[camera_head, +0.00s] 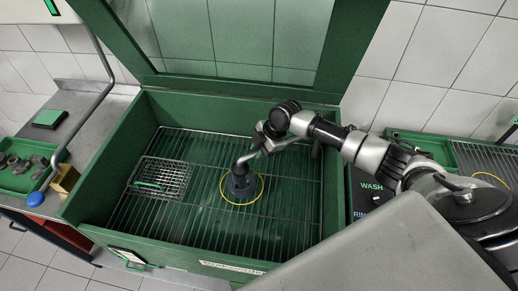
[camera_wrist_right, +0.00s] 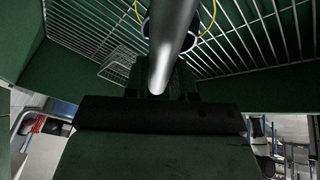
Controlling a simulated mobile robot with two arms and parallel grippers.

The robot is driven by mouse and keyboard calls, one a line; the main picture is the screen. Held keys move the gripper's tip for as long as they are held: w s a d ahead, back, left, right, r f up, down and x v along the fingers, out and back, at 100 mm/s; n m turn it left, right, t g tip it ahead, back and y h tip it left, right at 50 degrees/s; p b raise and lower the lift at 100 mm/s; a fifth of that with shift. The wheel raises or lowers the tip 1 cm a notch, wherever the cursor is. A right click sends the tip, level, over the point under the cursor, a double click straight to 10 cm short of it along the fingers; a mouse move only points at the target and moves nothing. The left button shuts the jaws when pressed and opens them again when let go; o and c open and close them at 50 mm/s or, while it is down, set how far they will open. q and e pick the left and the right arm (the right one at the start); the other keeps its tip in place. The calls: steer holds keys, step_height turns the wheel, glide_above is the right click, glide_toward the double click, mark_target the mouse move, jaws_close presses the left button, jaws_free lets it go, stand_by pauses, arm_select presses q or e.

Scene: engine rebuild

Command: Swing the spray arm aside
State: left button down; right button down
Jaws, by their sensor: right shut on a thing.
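The spray arm (camera_head: 246,159) is a bent grey metal tube inside the green washer cabinet (camera_head: 98,178). It rises from a dark round base (camera_head: 239,185) on the wire rack, with a yellow ring around it. My right gripper (camera_head: 268,138) is shut on the tube above the rack, reaching in from the right. In the right wrist view the shiny tube (camera_wrist_right: 174,45) runs down to the dark gripper (camera_wrist_right: 158,108); the gripped part is partly hidden. My left gripper is not in view.
A small wire basket (camera_head: 163,179) with a green handle stands on the rack at left. The green-framed glass lid (camera_head: 215,75) is up. A side bench at left holds a green tray (camera_head: 22,180) of metal parts. The right part of the rack (camera_head: 293,200) is clear.

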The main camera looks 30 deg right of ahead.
steer(key=s+d+n+g, duration=0.2)
steer(key=s+d+n, duration=0.1)
steer(key=s, duration=0.5)
steer(key=s+d+n+g, duration=0.2)
steer(key=s+d+n, duration=0.2)
steer(key=s, duration=0.5)
steer(key=shift+d+n, duration=0.15)
steer(key=shift+n, duration=1.05)
steer(key=shift+s, duration=0.1)
steer(key=c, duration=0.9)
jaws_free()
steer(key=shift+b+v, duration=1.25)
steer(key=shift+v, duration=4.2)
steer(key=shift+d+f, duration=0.1)
